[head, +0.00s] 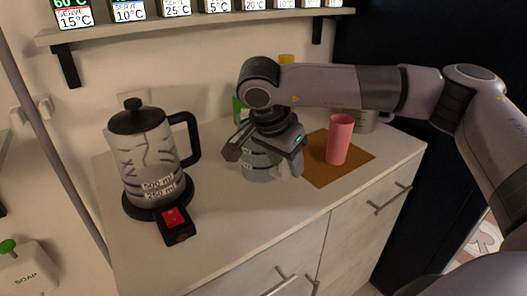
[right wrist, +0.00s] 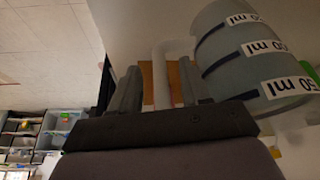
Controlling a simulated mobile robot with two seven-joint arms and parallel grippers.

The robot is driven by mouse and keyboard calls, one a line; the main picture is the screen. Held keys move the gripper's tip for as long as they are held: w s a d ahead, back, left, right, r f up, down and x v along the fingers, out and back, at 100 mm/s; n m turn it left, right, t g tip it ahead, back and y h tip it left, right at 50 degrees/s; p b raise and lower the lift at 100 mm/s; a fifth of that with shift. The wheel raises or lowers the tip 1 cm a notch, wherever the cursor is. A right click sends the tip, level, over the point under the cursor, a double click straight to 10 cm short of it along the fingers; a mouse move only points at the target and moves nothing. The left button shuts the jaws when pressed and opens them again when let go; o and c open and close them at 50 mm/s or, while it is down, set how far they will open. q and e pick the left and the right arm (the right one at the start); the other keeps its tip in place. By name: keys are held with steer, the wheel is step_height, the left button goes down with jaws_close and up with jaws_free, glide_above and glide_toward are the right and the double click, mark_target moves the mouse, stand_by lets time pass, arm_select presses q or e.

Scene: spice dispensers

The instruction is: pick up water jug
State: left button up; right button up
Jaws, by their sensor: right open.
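The water jug (head: 258,168) is a translucent grey vessel with measuring marks, upright on the counter and partly hidden behind my right gripper (head: 270,148). In the right wrist view the jug (right wrist: 245,62) fills the upper right, with several white "ml" labels. My right gripper (right wrist: 160,85) is open. A pale, upright handle-like part (right wrist: 161,70) shows between its two fingers; contact cannot be made out. My left gripper is in neither view.
A kettle (head: 148,160) with a black lid and handle stands on its base at the left. A pink cup (head: 339,139) stands on a brown mat (head: 350,174) to the right. Another grey vessel (head: 367,119) is behind it. A shelf (head: 180,25) runs above.

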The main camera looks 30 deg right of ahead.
jaws_close()
stand_by(1.2)
steer(key=shift+w+r, duration=0.1)
steer(key=shift+r, duration=0.05)
